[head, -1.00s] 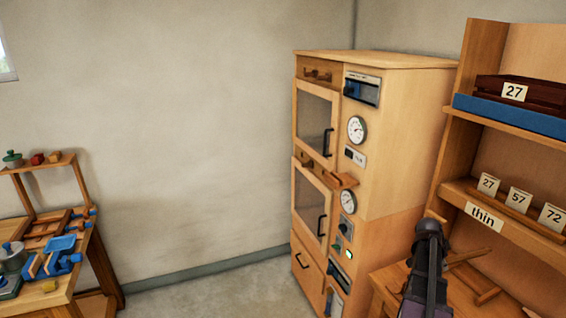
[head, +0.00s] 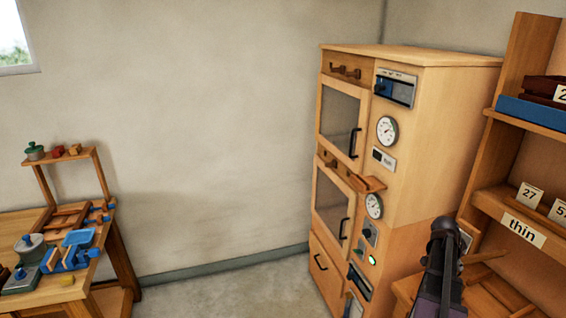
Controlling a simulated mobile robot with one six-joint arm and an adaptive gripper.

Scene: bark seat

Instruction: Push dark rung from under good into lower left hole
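No dark rung, no "good" label and no lower left hole can be made out in the head view. A dark end part of my arm, seemingly my gripper (head: 445,235), stands at the lower right, in front of the wooden shelf and bench. Its fingers cannot be made out, and whether it holds anything is hidden.
A tall wooden cabinet (head: 410,150) with two glazed doors and gauges stands right of centre. A shelf unit with a "thin" label (head: 524,230) and number cards is at right. A workbench (head: 70,290) with blue clamps is at left. Floor between is clear.

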